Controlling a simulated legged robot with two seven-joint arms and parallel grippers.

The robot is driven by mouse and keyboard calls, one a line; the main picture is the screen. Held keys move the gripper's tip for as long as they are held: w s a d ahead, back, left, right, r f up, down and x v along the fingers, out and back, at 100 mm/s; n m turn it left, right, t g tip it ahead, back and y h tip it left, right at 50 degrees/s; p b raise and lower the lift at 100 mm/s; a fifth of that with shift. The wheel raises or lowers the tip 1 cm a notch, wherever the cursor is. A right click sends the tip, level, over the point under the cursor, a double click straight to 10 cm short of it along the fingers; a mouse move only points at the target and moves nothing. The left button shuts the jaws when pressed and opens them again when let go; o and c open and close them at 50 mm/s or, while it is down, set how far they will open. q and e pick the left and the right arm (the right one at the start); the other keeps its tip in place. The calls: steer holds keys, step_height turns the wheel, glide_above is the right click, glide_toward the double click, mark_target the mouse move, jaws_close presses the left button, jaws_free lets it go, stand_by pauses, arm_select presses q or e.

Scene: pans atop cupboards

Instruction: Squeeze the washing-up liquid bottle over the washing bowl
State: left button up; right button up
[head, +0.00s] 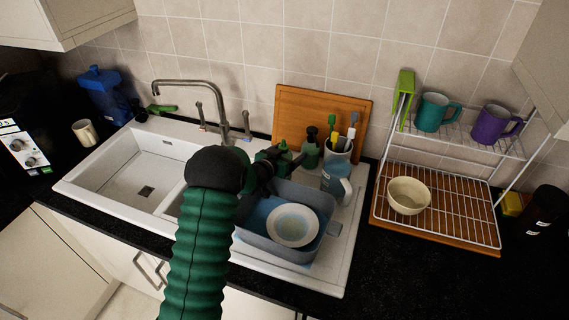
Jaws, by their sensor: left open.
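The washing-up liquid bottle seems to be the small green bottle with a dark top (311,153), upright at the back of the sink unit in front of the cutting board. The grey-blue washing bowl (273,245) sits at the right of the sink unit, with a pale round dish (293,225) in it. My left gripper (284,160) is open, over the bowl's back edge and just left of the bottle. Its fingers are small and dark, so I cannot tell whether they touch the bottle. My left arm hides the bowl's left end. My right gripper is out of view.
The wooden cutting board (290,98) leans on the wall behind. The tap (183,82) rises at the left. A wire rack (470,215) with a cream bowl and mugs stands at the right.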

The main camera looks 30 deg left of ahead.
arm_select(q)
steer(key=shift+s+a, duration=0.1)
steer(key=shift+a, duration=0.05)
steer(key=c, duration=0.5)
jaws_close()
steer(key=shift+r, duration=0.1)
step_height(320, 180, up, 10)
steer(key=shift+r, duration=0.1)
steer(key=shift+c, duration=1)
jaws_free()
jaws_close()
